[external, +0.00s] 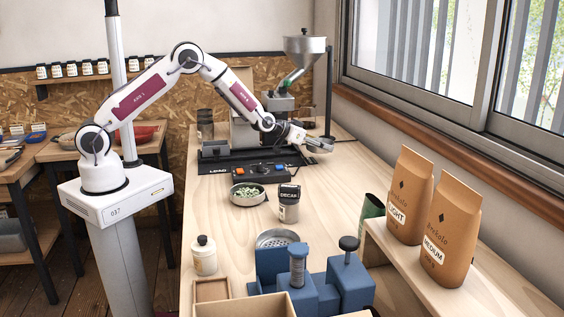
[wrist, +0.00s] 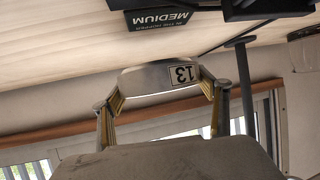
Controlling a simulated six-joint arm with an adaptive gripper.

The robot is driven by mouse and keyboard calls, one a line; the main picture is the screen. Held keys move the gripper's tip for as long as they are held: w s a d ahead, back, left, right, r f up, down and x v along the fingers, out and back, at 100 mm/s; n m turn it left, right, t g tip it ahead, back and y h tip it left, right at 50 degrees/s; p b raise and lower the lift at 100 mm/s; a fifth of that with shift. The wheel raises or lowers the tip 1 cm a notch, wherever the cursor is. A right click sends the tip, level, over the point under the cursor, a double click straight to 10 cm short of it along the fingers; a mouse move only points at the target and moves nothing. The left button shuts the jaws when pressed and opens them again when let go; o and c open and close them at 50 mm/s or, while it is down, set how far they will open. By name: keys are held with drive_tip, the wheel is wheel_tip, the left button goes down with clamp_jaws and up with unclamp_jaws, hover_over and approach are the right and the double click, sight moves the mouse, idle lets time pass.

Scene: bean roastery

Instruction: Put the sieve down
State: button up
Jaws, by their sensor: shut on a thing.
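The sieve is a shallow grey metal piece. In the wrist view the sieve (wrist: 150,78) shows as a curved rim with a "13" label, spanning between the yellow-lined fingers of my gripper (wrist: 163,100). My gripper is shut on it. In the external view my gripper (external: 306,141) holds the sieve (external: 321,146) in the air at the right of the roaster, near the window wall. Its mesh cannot be made out. A round perforated metal dish (external: 278,238) sits lower down, behind the blue blocks (external: 349,282).
A bowl of green beans (external: 248,194), a DECAF canister (external: 289,204) and a white jar (external: 204,256) stand on the bench (external: 335,205). The roaster's black control base (external: 249,171) is beside my arm. LIGHT (external: 409,195) and MEDIUM (external: 447,232) bags stand on a raised shelf.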

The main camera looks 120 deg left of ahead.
sight(319, 161)
drive_tip(key=shift+f, duration=1.75)
drive_tip(key=shift+f, duration=0.45)
drive_tip(key=o, duration=1.2)
drive_tip(key=shift+o, duration=0.2)
drive_tip(key=shift+r, duration=0.4)
drive_tip(key=shift+s+d+r, duration=0.1)
drive_tip(key=shift+d, duration=0.05)
drive_tip(key=shift+v, duration=5.8)
